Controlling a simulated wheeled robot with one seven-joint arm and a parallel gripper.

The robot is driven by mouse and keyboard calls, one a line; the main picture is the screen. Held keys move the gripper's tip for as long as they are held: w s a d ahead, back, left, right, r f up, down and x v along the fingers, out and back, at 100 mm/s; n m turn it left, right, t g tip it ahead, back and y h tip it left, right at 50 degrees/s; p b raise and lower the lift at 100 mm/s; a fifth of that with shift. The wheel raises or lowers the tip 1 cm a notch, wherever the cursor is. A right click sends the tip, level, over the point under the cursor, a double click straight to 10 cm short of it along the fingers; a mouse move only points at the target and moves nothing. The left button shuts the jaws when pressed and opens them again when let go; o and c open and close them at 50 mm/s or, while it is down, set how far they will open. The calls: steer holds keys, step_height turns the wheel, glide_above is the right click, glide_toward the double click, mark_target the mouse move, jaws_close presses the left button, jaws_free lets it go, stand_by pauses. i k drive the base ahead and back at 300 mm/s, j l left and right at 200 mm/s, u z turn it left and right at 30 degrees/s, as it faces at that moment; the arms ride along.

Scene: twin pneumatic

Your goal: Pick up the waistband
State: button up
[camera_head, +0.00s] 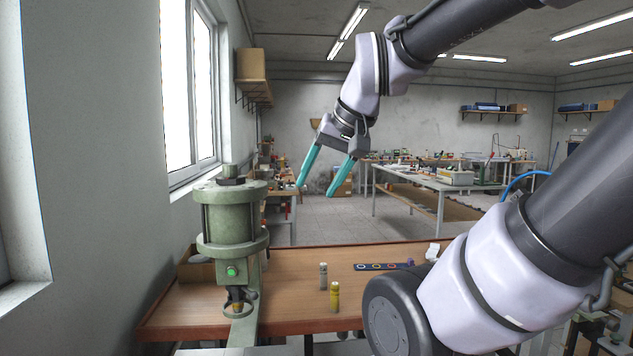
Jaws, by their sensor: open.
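No thing in view is clearly a waistband. A flat dark blue strip with coloured rings (383,266) lies toward the back right of the wooden bench, and I cannot tell whether it is the waistband. My gripper (317,190) has two teal fingers spread apart and pointing down. It is open and empty, in the air above the bench, to the upper left of the strip in the picture. Part of the bench's right side is hidden behind my arm.
A green pneumatic press (231,222) stands at the left of the wooden bench (290,300). A grey cylinder (323,276) and a yellow cylinder (335,297) stand upright mid-bench. A small white object (432,251) is at the right. Worktables (440,184) stand farther back.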

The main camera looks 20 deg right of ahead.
mark_target(389, 266)
steer(key=z, duration=1.05)
steer(key=k+j+u, duration=0.15)
steer(key=u, duration=0.2)
steer(key=j+u, duration=0.35)
steer(key=k+j+u, duration=0.15)
steer(key=u, duration=0.15)
steer(key=z, duration=1.2)
steer(key=i+l+u, duration=0.1)
steer(key=i+l, duration=0.2)
steer(key=i+l+u, duration=0.15)
steer(key=l, duration=0.4)
steer(key=i+l+u, duration=0.1)
steer(key=i+l, duration=0.25)
steer(key=l, duration=0.1)
